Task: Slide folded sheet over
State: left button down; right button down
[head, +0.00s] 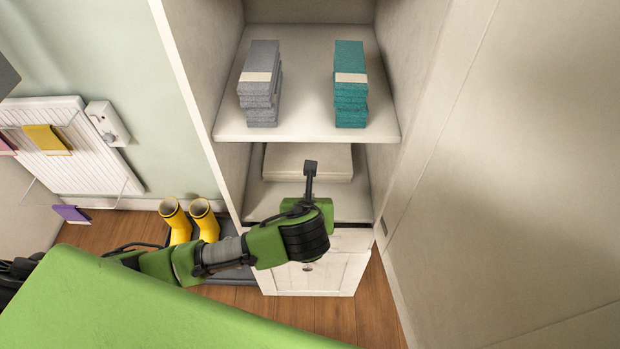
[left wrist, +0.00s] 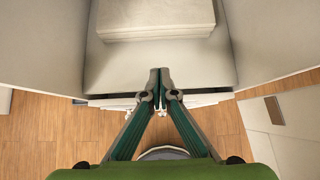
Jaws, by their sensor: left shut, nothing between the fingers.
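A folded cream sheet (head: 307,163) lies flat on the lower shelf (head: 262,200) of an open cabinet, under the shelf with the towels. In the left wrist view the folded sheet (left wrist: 155,20) is at the top, with its front edge facing me. My left gripper (head: 310,166) reaches in from the left in front of the lower shelf. In the left wrist view its fingertips (left wrist: 159,72) are together and empty, a short way in front of the sheet and apart from it. My right gripper is not in view.
The upper shelf (head: 310,122) holds a grey towel stack (head: 260,84) and a teal towel stack (head: 350,86). Cabinet side walls bound the shelf left and right. A white drawer front (head: 335,275) is below. Yellow boots (head: 190,220) stand left of the cabinet. A radiator (head: 75,150) is on the wall.

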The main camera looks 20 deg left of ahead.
aim_at(311, 150)
pick_arm(q)
jog(key=x, duration=0.9)
jog(key=shift+w+a+f, duration=0.1)
jog(key=shift+w+f, duration=0.15)
jog(key=shift+w, duration=0.05)
jog(key=w, duration=0.2)
jog(key=shift+w+a+p, duration=0.25)
jog(key=shift+a+p, duration=0.1)
jog(key=shift+w+a, duration=0.15)
jog(key=shift+w, duration=0.6)
jog(key=w+a, duration=0.1)
jog(key=w, duration=0.2)
jog(key=w+a, duration=0.1)
jog(key=w, duration=0.6)
jog(key=shift+w+a, duration=0.15)
jog(key=shift+a, duration=0.25)
jog(key=shift+s+d+r, duration=0.15)
jog(key=shift+s+r, duration=0.25)
jog(key=shift+s, duration=0.05)
jog(key=s+d, duration=0.1)
jog(key=s, duration=0.3)
jog(key=s+d, duration=0.1)
jog(key=s, duration=0.3)
jog(key=s+d+r, duration=0.1)
jog(key=s, duration=0.4)
jog(key=shift+d+r, duration=0.1)
jog(key=shift+d, duration=0.15)
